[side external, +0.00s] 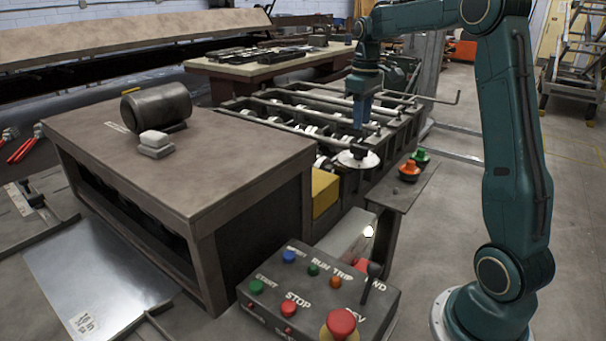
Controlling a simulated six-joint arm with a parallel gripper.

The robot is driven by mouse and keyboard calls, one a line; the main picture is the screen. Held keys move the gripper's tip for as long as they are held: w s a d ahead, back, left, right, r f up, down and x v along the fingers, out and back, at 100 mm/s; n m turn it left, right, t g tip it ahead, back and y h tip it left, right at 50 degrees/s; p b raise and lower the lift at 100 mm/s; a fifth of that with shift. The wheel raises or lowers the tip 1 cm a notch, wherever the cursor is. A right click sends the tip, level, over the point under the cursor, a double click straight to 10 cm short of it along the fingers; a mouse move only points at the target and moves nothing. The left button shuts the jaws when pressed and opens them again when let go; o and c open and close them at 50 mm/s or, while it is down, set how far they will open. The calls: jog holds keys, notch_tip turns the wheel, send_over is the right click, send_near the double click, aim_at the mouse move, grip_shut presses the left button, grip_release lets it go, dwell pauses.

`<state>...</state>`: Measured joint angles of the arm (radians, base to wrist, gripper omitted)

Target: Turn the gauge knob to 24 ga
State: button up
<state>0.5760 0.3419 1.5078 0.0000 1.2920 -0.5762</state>
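A pale round dial plate with a dark knob (357,153) at its centre sits at the near end of the roller bed; I take this to be the gauge knob. Its markings and the knob's pointing direction are too small to read. My gripper (362,125) points down above the dial, with its blue fingers a little over the knob. Whether the fingers touch the knob, and whether they are open or shut, cannot be made out at this size.
Crossbars of the roller bed (300,112) lie close around my gripper. An orange knob (408,170) and a green knob (420,157) sit on a side shelf to the right. A control box (320,290) with buttons and a lever stands in front. A brown machine housing (190,165) is at left.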

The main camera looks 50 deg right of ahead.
notch_tip(320, 180, up, 7)
jog(key=shift+f, duration=0.15)
dwell(0.5)
jog(key=s+a+r+t, duration=0.1)
jog(key=s+a, duration=0.3)
jog(key=a, duration=0.4)
jog(key=s+a+r+t, duration=0.15)
jog(key=s+a, duration=0.25)
jog(key=a, duration=0.4)
jog(key=s+a+f+t, duration=0.3)
jog(key=s+a+f, duration=0.5)
jog(key=s, duration=0.4)
jog(key=shift+s+a+f, duration=0.25)
jog(key=shift+s+a, duration=0.05)
jog(key=shift+a, duration=0.2)
